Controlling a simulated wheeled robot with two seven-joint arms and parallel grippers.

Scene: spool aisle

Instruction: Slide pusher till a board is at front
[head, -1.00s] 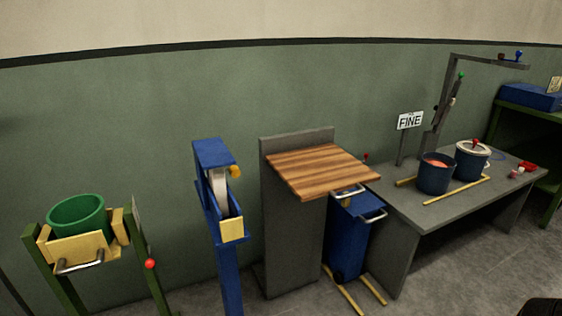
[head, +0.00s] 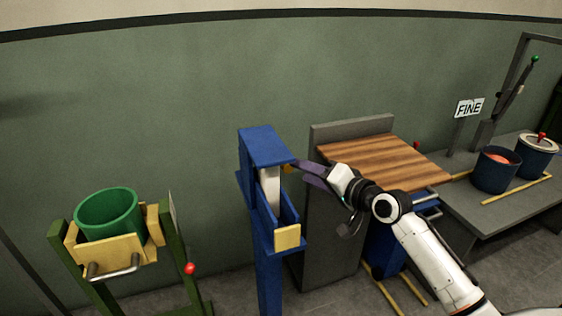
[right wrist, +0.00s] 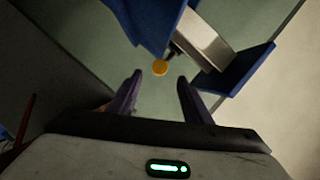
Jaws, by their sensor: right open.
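The blue dispenser (head: 263,146) stands on a blue post, with a pale upright slab (head: 269,190) in its channel and a yellow plate (head: 287,238) at its lower front. I cannot tell whether the slab is a board. An orange knob (head: 287,168), perhaps the pusher's, sticks out of its right side. My right gripper (head: 303,170) reaches in from the right, its purple fingers close to the knob. In the right wrist view the fingers are apart and empty, and the knob (right wrist: 160,67) lies just past the tips, roughly between them. My left gripper is not in view.
A grey stand with a wooden top (head: 375,158) is right of the dispenser, behind my right arm. A green bucket (head: 107,212) sits in a yellow-and-green frame at left. A grey bench (head: 480,205) with blue pots is at right.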

